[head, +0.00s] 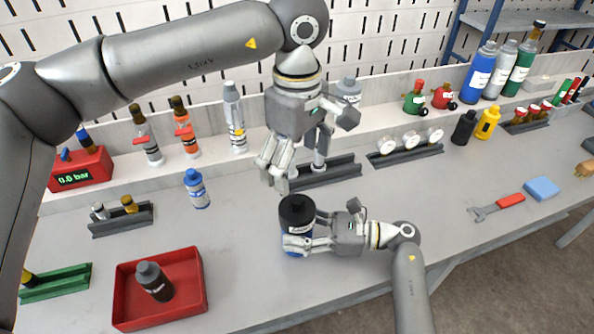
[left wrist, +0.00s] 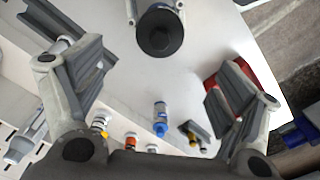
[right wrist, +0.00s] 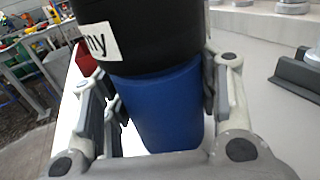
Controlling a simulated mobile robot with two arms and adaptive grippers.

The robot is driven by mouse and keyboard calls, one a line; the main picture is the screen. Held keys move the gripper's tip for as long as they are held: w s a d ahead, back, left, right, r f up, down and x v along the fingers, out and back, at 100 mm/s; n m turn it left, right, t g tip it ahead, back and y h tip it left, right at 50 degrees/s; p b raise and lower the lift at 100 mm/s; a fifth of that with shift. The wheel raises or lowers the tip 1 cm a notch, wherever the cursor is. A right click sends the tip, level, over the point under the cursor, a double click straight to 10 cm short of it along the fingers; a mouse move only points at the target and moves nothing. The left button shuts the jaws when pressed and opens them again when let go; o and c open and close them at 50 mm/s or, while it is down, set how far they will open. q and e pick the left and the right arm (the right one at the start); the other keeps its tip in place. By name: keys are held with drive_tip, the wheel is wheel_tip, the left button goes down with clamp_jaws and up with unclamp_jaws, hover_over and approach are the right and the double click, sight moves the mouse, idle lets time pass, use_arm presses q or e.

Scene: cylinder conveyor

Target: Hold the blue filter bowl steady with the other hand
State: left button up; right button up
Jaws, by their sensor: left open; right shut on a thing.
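The blue filter bowl (right wrist: 162,105) stands upright on the bench with a black labelled top (head: 296,210) on it. My right gripper (head: 298,243) is shut on the blue bowl from the right, one finger on each side, as the right wrist view shows. In the head view the fingers cover most of the blue part. My left gripper (head: 271,172) is open and empty, above and behind the bowl, fingers pointing down. In the left wrist view the black top (left wrist: 160,32) lies beyond the open fingers, apart from them.
A red tray (head: 202,284) with a dark bottle (head: 153,281) stands at the front left. A small blue bottle (head: 196,188) stands left of the bowl. Grey racks (head: 325,174) line the back. A wrench (head: 483,212) and blue block (head: 542,188) lie right. The bench around the bowl is clear.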

sight(297, 211)
use_arm(q)
drive_tip(key=n, duration=0.2)
drive_tip(key=f+n, duration=0.1)
drive_tip(key=n, duration=0.4)
drive_tip(key=shift+f+n, duration=0.25)
drive_tip(key=shift+n, duration=0.05)
wheel_tip(297, 211, down, 12)
drive_tip(key=c, duration=1.4)
drive_tip(key=m, duration=0.4)
drive_tip(key=shift+m, duration=1)
drive_tip(key=shift+m, duration=1)
drive_tip(key=m, duration=0.4)
